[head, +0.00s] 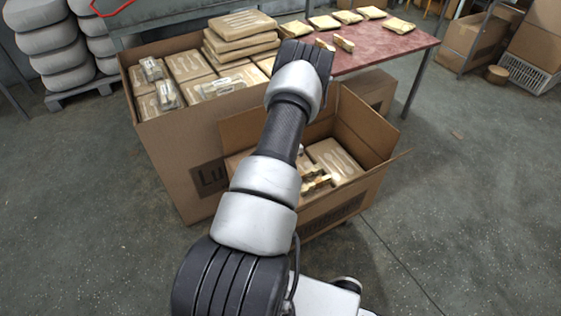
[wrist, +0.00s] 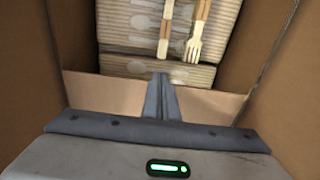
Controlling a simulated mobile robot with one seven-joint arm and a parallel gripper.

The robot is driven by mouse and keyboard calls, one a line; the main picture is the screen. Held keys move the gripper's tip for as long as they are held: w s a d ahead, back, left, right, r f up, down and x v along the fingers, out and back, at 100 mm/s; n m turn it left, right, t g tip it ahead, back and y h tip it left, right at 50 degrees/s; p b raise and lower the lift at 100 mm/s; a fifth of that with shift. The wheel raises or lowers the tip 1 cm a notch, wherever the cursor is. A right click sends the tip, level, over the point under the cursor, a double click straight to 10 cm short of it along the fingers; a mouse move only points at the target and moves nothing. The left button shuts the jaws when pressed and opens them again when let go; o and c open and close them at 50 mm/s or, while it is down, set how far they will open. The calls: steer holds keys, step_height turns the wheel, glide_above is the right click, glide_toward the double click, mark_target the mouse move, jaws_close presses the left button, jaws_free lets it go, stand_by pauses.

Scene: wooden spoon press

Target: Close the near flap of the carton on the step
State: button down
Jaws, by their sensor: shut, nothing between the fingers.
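The open carton (head: 345,205) is the smaller brown box at the centre of the head view, partly behind my arm. Its right flap (head: 392,165) leans outward. It holds wrapped packs (head: 335,157) and loose wooden cutlery (head: 317,183). The step under it and the near flap's full extent are hard to make out. In the wrist view, my gripper (wrist: 161,80) is shut and empty. It points into a carton, in front of a pale cardboard strip (wrist: 100,94), with packs (wrist: 130,30) and wooden forks (wrist: 196,40) beyond. In the head view my arm hides the gripper.
A large carton (head: 190,145) full of packs stands close on the left. A red-topped table (head: 385,50) with small packets is behind.

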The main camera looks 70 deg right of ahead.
step_height(320, 180, down, 2)
steer(key=shift+f+t+y+b, duration=0.2)
steer(key=shift+t+y+b, duration=0.3)
steer(key=shift+y, duration=0.1)
steer(key=shift+r, duration=0.15)
